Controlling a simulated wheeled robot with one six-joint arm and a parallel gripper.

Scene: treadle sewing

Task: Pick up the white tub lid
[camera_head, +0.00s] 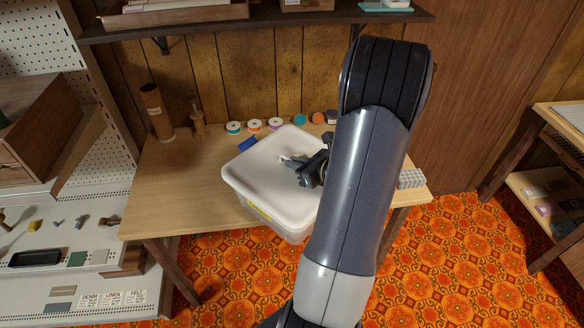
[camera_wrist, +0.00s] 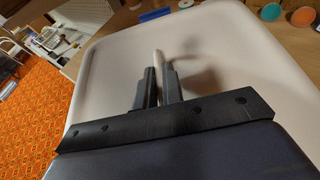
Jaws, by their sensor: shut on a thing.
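The white tub lid (camera_head: 258,165) is a broad pale panel with rounded corners, lying over the white tub (camera_head: 275,222), which has a yellow label on its front. I cannot tell whether there is a gap between lid and tub. My gripper (camera_head: 287,160) reaches in from the right over the lid's middle. In the wrist view, the lid (camera_wrist: 235,65) fills most of the picture, and my gripper's two fingers (camera_wrist: 160,80) are closed on a slim white upright handle (camera_wrist: 158,58) on the lid. My arm hides the lid's right part in the head view.
The tub is at the front of a wooden table (camera_head: 180,190). Several coloured spools (camera_head: 255,126) line the back, with a blue block (camera_head: 247,144) beside the lid. A brown cylinder (camera_head: 157,112) stands back left. A dark shelf (camera_head: 260,24) overhangs the back. The table's left side is clear.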

